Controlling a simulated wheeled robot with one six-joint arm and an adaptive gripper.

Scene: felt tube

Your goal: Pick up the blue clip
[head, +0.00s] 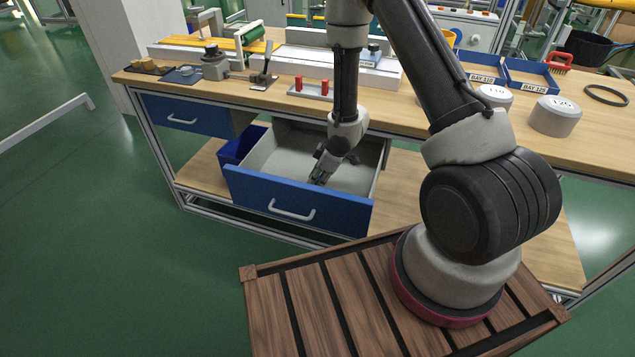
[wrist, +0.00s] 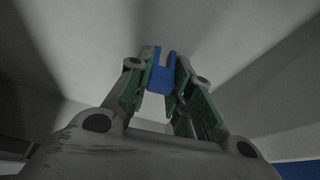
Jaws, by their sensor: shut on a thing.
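The blue clip (wrist: 162,73) shows in the wrist view between my gripper's fingertips, against the pale inside of the drawer. My gripper (wrist: 161,80) is shut on it, with a finger on each side. In the head view my gripper (head: 321,174) reaches down into the open drawer (head: 265,196), near its front wall. The clip cannot be made out in the head view. I cannot tell whether the clip touches the drawer floor.
The drawer walls surround my gripper. A dark blue bin (head: 240,147) stands left of the drawer on the lower shelf. The workbench top (head: 420,115) above holds a small tray with red pieces (head: 312,88), white round weights (head: 553,116) and blue bay trays (head: 530,78).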

